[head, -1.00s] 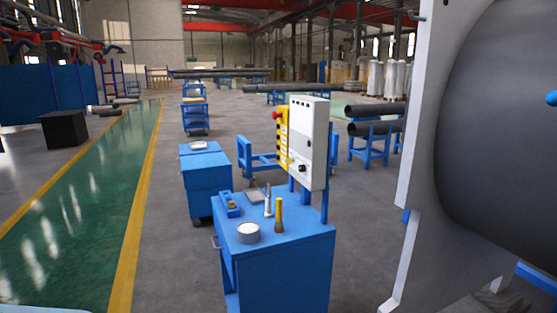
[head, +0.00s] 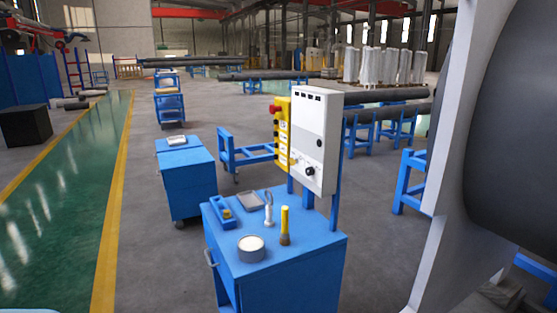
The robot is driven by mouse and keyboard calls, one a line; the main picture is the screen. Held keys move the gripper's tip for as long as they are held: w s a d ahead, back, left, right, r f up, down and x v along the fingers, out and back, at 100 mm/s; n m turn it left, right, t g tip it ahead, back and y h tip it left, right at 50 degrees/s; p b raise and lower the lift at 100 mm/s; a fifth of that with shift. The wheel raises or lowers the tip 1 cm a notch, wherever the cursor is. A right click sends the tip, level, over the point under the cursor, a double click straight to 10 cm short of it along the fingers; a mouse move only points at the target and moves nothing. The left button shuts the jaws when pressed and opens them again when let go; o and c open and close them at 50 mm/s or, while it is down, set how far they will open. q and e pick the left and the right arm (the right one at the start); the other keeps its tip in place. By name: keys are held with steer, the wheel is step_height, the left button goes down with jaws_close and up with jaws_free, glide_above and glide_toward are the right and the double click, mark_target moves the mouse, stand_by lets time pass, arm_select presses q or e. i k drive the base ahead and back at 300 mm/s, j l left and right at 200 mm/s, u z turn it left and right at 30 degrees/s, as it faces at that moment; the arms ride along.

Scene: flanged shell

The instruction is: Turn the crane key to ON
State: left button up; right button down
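A white control box (head: 313,140) stands upright on posts at the back of a blue cabinet (head: 280,268). A dark round knob (head: 309,171) sits low on its front face; it may be the crane key, but its position is too small to read. A yellow pendant (head: 282,128) with a red button (head: 274,108) hangs at the box's left side. Neither of my grippers is in view.
On the cabinet top are a round tin (head: 251,248), a yellow-handled tool (head: 285,225), a blue holder (head: 222,212) and a grey tray (head: 246,199). A large grey flanged shell (head: 510,130) blocks the right. Open floor and a green walkway (head: 62,190) lie left.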

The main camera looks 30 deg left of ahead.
mark_target(291, 162)
steer(key=i+j, duration=0.1)
steer(key=j, duration=0.25)
steer(key=i+j, duration=0.1)
steer(key=j, duration=0.3)
steer(key=i+j, duration=0.1)
steer(key=j, duration=0.25)
steer(key=i+j, duration=0.1)
steer(key=j, duration=0.25)
steer(key=i+j, duration=0.1)
steer(key=j, duration=0.25)
